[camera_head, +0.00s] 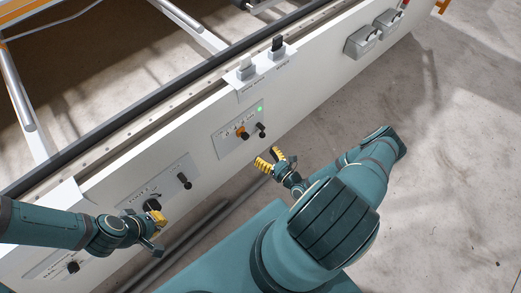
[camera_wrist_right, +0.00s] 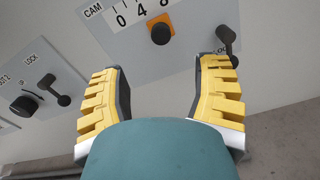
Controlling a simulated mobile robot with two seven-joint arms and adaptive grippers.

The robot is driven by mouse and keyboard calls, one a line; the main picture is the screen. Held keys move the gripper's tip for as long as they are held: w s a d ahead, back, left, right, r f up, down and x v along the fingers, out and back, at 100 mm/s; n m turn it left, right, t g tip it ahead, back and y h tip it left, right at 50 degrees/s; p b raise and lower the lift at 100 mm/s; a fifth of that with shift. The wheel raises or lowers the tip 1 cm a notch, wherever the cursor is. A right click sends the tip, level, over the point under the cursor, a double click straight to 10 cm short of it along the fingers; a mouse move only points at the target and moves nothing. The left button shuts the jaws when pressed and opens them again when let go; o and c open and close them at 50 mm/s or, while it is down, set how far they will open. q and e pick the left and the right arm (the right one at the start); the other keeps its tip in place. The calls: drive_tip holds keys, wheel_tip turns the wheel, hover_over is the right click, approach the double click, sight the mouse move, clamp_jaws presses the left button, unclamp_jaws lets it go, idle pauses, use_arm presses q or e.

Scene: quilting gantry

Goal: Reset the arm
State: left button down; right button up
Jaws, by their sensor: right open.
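My right gripper (camera_head: 270,162) is open and empty in the head view, just off the white panel below the CAM plate (camera_head: 239,128). In the right wrist view its two yellow-padded fingers (camera_wrist_right: 160,98) are spread wide, with nothing between them. In the head view my left gripper (camera_head: 154,231) is at the lower-left plate, close to a black knob (camera_head: 152,203). I cannot tell whether it touches the knob or how far its fingers are parted.
The long white machine side (camera_head: 315,85) runs diagonally across the head view. Switches (camera_head: 277,47) stand on its top edge, and grey socket boxes (camera_head: 362,42) sit farther right. A black lock lever (camera_head: 184,181) is right of my left gripper. Bare concrete floor (camera_head: 450,150) lies right.

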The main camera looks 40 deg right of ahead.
idle(0.6)
drive_tip(key=a+r+n+g+y, duration=0.45)
drive_tip(key=a+n+y, duration=0.4)
drive_tip(key=a, duration=0.35)
drive_tip(key=s+a+r+n+g+y, duration=0.25)
drive_tip(key=s+a+n+g, duration=0.65)
drive_tip(key=n+g, duration=0.55)
drive_tip(key=w+a+r+n+t+h, duration=0.2)
drive_tip(key=w+r+n+h, duration=0.2)
drive_tip(key=r+n+h, duration=0.4)
drive_tip(key=r+n, duration=0.1)
drive_tip(key=n, duration=0.4)
drive_tip(key=shift+w+t+h, duration=0.3)
drive_tip(key=shift+t+h, duration=0.1)
drive_tip(key=shift+d, duration=0.1)
